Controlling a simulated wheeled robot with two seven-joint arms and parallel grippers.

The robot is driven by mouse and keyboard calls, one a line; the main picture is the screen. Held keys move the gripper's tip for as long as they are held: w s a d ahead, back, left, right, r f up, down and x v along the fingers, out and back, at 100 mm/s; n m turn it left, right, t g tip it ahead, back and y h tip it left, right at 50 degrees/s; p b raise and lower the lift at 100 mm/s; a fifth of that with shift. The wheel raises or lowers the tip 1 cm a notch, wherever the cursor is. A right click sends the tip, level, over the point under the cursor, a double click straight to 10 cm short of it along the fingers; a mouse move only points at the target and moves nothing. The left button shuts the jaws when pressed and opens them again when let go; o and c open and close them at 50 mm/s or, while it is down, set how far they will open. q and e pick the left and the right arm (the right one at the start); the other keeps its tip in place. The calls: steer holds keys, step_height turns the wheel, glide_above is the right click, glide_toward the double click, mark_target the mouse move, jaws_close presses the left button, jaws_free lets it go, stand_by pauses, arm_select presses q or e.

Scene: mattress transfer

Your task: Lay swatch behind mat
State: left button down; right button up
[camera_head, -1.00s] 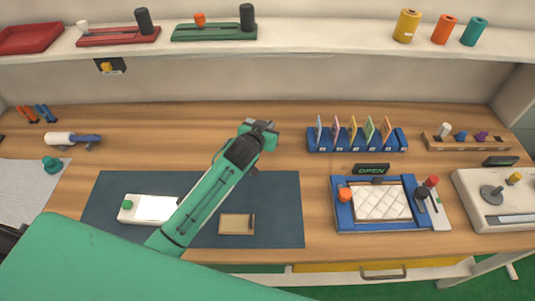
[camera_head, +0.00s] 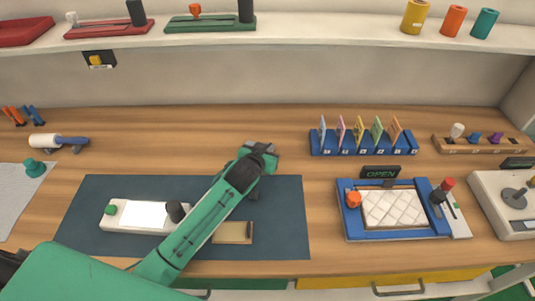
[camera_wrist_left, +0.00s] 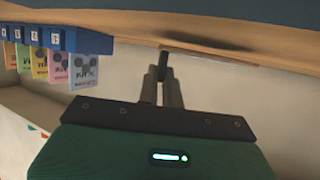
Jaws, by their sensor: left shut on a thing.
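The dark blue mat (camera_head: 85,215) lies flat on the bench, left of centre. My left gripper (camera_head: 262,149) is over the mat's back edge, toward its right end, with its forearm crossing the mat. In the left wrist view my left gripper (camera_wrist_left: 164,85) is shut on a small dark thing (camera_wrist_left: 165,60), seen nearly edge-on close to the wooden top. I cannot tell if it is the swatch. A blue rack (camera_head: 362,146) with several coloured cards (camera_head: 376,131) stands behind and right of the mat; they also show in the left wrist view (camera_wrist_left: 85,73). My right gripper is not in view.
A white device (camera_head: 140,215) and a tan pad (camera_head: 232,233) lie on the mat. A blue frame with a quilted white pad (camera_head: 393,209) is to the right. The wood behind the mat is clear between the roller (camera_head: 45,141) and the rack.

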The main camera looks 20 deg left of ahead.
arm_select(q)
steer(key=shift+f, duration=0.2)
steer(key=shift+s+f, duration=0.25)
steer(key=shift+f, duration=0.25)
steer(key=c, duration=1.6)
jaws_free()
steer(key=shift+d+f, duration=0.1)
steer(key=shift+f, duration=0.05)
steer(key=shift+r, duration=0.55)
steer(key=v, duration=0.8)
steer(key=b+v, duration=0.1)
steer(key=v, duration=0.3)
steer(key=shift+w+r, duration=0.2)
steer(key=shift+r, duration=0.15)
